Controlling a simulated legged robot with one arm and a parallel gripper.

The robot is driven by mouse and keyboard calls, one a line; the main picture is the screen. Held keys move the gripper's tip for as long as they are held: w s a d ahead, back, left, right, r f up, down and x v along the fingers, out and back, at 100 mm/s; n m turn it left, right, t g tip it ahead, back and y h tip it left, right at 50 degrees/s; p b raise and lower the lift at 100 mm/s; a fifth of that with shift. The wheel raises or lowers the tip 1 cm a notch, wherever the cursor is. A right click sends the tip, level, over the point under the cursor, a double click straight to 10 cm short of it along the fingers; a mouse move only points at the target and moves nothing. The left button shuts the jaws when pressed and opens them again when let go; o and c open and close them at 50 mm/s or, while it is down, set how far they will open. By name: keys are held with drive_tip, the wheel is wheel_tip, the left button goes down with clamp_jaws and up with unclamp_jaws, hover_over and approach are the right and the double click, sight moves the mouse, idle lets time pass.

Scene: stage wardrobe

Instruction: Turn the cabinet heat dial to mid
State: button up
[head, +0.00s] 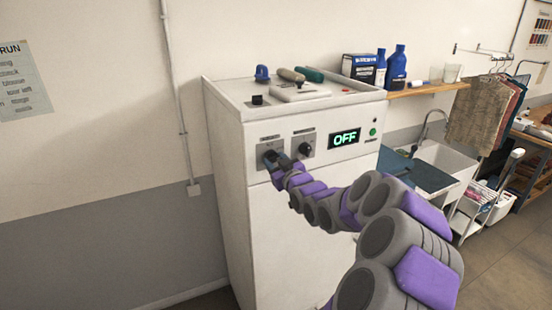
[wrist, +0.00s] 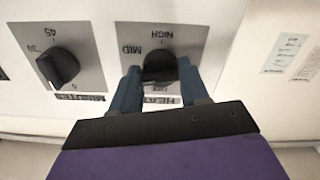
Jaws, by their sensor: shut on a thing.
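The white cabinet (head: 285,210) has a heat dial (wrist: 160,67) on a grey plate marked HEAT, MID and HIGH, upside down in the wrist view. My gripper (wrist: 160,88) has one blue finger on each side of this black knob and is shut on it. In the head view my gripper (head: 274,160) reaches the left plate and hides most of the knob. I cannot tell which mark the knob points to. The cabinet's display (head: 344,138) reads OFF in green.
A minutes dial (head: 305,149) sits close beside, also in the wrist view (wrist: 59,67). Tools, including a blue-handled one (head: 262,73), lie on the cabinet top. A shelf (head: 430,88) with blue bottles (head: 396,67) and a sink (head: 440,160) are to the right.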

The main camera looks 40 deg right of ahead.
drive_tip(key=m, duration=0.3)
drive_tip(key=m+p, duration=0.1)
drive_tip(key=shift+a+f+m, duration=0.1)
drive_tip(key=shift+f+m, duration=0.2)
drive_tip(key=shift+m, duration=1.9)
drive_tip(key=shift+r, duration=0.1)
drive_tip(key=o, duration=1.1)
drive_tip(key=shift+w, duration=0.25)
drive_tip(key=shift+c, duration=0.2)
drive_tip(key=shift+s, duration=0.15)
drive_tip(key=shift+s, duration=0.1)
